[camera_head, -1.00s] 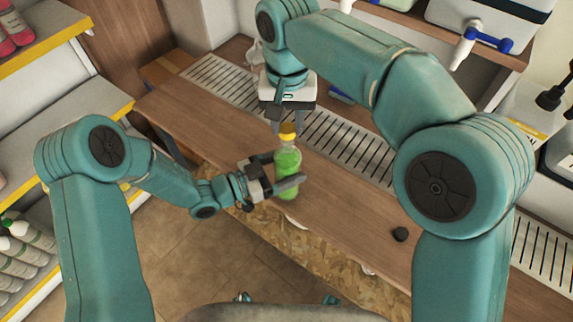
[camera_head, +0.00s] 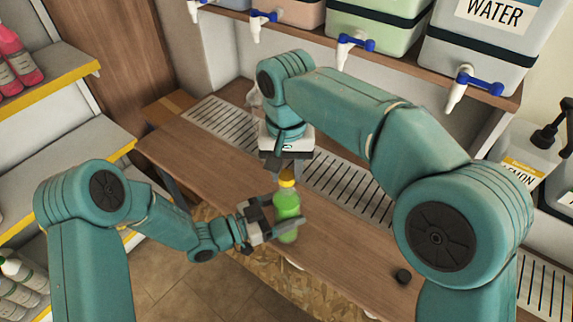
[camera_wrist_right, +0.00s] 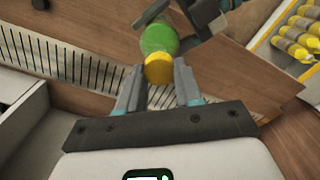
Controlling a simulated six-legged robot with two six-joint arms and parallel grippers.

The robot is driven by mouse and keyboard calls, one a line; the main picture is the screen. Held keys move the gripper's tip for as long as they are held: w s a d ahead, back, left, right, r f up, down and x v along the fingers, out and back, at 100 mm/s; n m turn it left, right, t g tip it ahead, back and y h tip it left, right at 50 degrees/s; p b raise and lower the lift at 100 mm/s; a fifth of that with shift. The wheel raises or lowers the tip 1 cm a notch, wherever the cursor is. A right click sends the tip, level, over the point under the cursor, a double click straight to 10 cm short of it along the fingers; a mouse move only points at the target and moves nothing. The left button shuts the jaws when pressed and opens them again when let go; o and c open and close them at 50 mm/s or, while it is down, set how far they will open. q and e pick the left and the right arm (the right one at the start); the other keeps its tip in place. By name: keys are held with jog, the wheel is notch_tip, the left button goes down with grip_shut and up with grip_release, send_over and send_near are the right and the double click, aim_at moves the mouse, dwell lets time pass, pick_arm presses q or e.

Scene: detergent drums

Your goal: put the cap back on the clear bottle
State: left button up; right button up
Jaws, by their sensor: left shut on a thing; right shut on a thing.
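The clear bottle (camera_head: 287,205), filled with green liquid, is upright over the counter's front edge. My left gripper (camera_head: 283,222) is shut around its body. The yellow cap (camera_head: 287,181) is at the top of the bottle, just under my right gripper (camera_head: 287,172). In the right wrist view the cap (camera_wrist_right: 158,69) lies between the fingertips of my right gripper (camera_wrist_right: 158,75), which is shut on it. The bottle (camera_wrist_right: 159,38) shows directly beyond the cap, in line with it. Whether the cap is seated on the neck threads cannot be told.
A wooden counter (camera_head: 345,255) with a slotted drain grate (camera_head: 345,195) runs below. A small black round thing (camera_head: 403,276) lies on it at the right. Large drums with taps, one marked WATER (camera_head: 485,45), stand on the shelf behind. Bottle shelves (camera_head: 60,150) are at the left.

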jog(key=shift+f, duration=0.35)
jog(key=shift+f, duration=0.5)
dwell(0.3)
pick_arm(q)
grip_shut()
pick_arm(e)
jog(key=m, duration=1.1)
jog(key=shift+d+m, duration=0.1)
jog(key=shift+m, duration=0.2)
jog(key=m, duration=0.7)
jog(key=shift+f+m, duration=0.1)
jog(key=shift+m, duration=0.3)
jog(key=m, duration=0.6)
jog(key=shift+s+m, duration=0.1)
jog(key=shift+m, duration=0.2)
